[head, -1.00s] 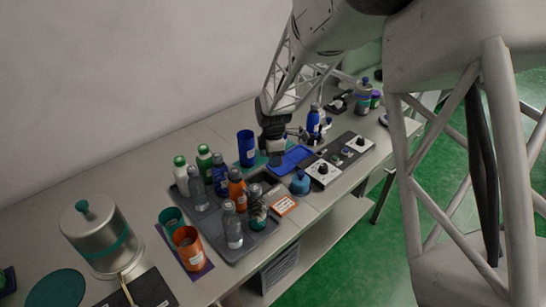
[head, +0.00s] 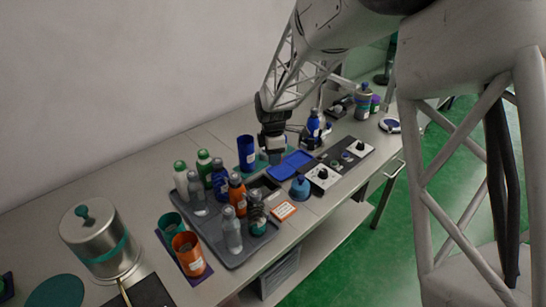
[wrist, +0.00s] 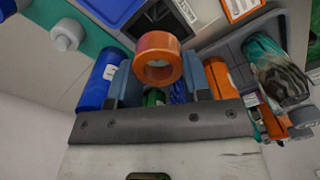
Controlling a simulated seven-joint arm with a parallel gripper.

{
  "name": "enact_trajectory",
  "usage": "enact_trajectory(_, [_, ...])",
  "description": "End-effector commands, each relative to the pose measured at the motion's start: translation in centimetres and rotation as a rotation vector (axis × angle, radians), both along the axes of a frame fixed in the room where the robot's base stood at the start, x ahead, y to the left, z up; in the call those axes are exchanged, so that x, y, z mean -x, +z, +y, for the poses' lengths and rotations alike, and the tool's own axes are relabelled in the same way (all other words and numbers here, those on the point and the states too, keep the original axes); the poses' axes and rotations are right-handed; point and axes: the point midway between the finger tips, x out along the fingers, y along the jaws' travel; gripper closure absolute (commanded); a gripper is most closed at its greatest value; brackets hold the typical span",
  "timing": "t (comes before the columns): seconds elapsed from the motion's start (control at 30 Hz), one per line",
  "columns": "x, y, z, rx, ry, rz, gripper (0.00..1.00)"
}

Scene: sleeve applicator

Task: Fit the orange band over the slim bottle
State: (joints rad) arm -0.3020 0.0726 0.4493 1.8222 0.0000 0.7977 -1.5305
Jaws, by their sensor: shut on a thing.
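The orange band (wrist: 158,58) is a short open ring in the wrist view. My gripper (wrist: 160,75) is shut on it, with one grey-blue finger on each side. In the head view my gripper (head: 275,160) is above the table, between the blue cup and the blue tray; the band cannot be made out there. A slim blue bottle (head: 313,124) stands upright at a small stand behind the blue tray, apart from my gripper. Several other narrow bottles stand in the grey tray, including a clear one (head: 232,230); which is the task's bottle is not certain.
The grey tray (head: 237,262) of bottles stands in front of my gripper. A blue cup (head: 246,153) is close to its left; it also shows in the wrist view (wrist: 97,80). A blue tray (head: 290,165) and a panel with knobs (head: 342,158) lie to the right.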

Motion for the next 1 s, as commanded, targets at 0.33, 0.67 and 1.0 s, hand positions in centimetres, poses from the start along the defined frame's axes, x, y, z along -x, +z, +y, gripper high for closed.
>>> enact_trajectory(0.33, [-0.3,0.1,-0.1,0.0,0.0,0.0,0.77])
enact_trajectory(0.67, [-4.7,1.4,-1.5,0.0,-0.003,-0.001,0.77])
enact_trajectory(1.0, [-13.6,4.2,-5.6,0.0,-0.003,0.0,0.77])
